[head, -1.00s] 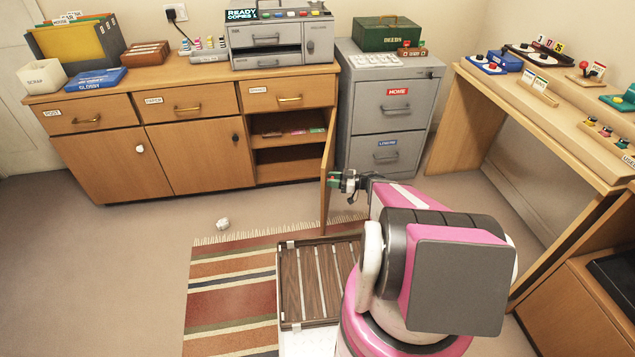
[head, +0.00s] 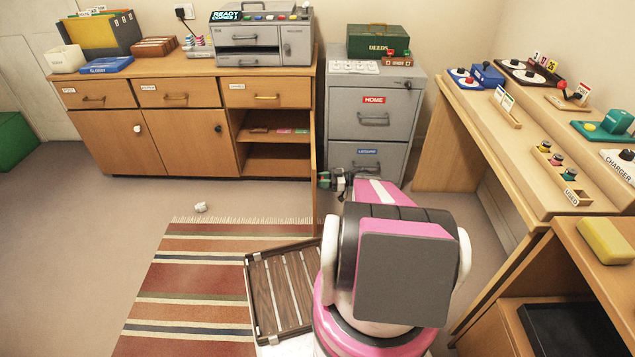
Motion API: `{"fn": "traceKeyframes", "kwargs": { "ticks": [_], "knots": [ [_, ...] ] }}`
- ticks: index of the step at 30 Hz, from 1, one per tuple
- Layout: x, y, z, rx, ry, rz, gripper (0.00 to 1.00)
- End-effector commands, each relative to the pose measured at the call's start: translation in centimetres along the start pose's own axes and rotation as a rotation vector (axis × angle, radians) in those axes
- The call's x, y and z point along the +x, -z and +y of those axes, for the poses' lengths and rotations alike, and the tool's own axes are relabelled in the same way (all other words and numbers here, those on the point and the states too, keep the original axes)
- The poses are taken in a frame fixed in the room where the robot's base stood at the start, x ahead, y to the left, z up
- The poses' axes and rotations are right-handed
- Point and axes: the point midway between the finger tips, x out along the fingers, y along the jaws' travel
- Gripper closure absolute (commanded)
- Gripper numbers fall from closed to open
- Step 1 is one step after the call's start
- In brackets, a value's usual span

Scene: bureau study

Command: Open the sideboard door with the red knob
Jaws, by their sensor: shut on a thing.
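The sideboard (head: 197,75) stands against the back wall. Its right-hand door (head: 314,160) stands open, swung out towards me and seen nearly edge-on. The right compartment behind it shows a shelf (head: 272,135) with small coloured items on it. My gripper (head: 325,181) is at the outer face of this door, near its free edge, shut on its knob. The knob itself is hidden by the fingers, so its red does not show. The other two doors are closed, with a white knob (head: 137,129) and a black knob (head: 217,128).
A grey filing cabinet (head: 373,150) stands right of the open door. A slatted wooden tray (head: 283,290) is in front of me. A crumpled paper ball (head: 201,207) lies near the striped rug (head: 190,290). A desk (head: 520,160) runs along the right.

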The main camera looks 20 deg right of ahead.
Motion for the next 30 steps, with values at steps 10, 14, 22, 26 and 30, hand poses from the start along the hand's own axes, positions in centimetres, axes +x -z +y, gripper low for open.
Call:
{"fn": "traceKeyframes", "kwargs": {
  "ticks": [10, 14, 22, 26, 30],
  "knots": [
    [-0.45, 0.20, 0.01, -0.001, 0.004, 0.005, 1.00],
    [-0.44, 0.21, 0.02, -0.001, 0.004, 0.004, 1.00],
    [-0.44, 0.14, 0.06, -0.001, 0.002, 0.003, 0.40],
    [-0.45, 0.10, 0.09, -0.001, 0.002, 0.002, 0.40],
    [-0.92, 0.06, 0.15, -0.001, 0.000, 0.001, 0.40]
  ]
}}
